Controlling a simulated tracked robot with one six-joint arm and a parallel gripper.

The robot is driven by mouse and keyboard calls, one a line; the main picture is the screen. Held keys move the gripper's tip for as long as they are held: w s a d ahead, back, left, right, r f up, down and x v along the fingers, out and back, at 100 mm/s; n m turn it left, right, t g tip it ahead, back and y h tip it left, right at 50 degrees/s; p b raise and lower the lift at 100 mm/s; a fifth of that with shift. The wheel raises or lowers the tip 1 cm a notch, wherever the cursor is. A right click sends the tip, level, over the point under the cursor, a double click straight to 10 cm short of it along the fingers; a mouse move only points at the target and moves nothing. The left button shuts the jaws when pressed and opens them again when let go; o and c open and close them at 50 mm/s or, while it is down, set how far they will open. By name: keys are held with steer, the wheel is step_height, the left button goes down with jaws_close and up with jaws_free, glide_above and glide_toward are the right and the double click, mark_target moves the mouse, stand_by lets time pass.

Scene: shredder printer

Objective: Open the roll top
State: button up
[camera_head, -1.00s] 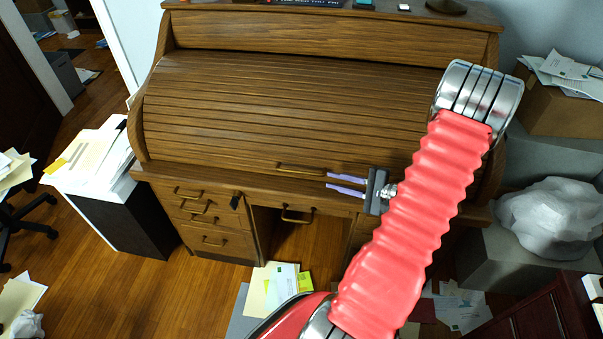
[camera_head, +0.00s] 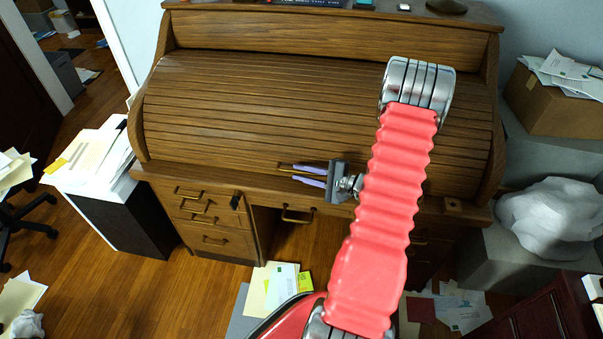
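The wooden roll top (camera_head: 260,110) of the desk is down, its slatted curtain covering the desk's upper part. A brass handle (camera_head: 285,167) sits low on the curtain, its right part overlapped by my gripper in this view. My gripper (camera_head: 300,174) has two purple fingers pointing left, spread apart with a gap between them. The upper finger lies over the handle's right part, and the lower finger is just below it. I cannot tell whether they touch the handle.
Desk drawers with brass handles (camera_head: 213,239) are below on the left. A black-sided cabinet with papers (camera_head: 95,155) stands left of the desk. A cardboard box (camera_head: 550,103) and a crumpled white bag (camera_head: 552,218) are at the right. Papers (camera_head: 275,288) lie on the floor in front.

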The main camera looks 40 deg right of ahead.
steer(key=shift+w, duration=0.1)
steer(key=shift+c, duration=0.2)
steer(key=shift+a, duration=0.1)
jaws_close()
steer(key=shift+f, duration=0.1)
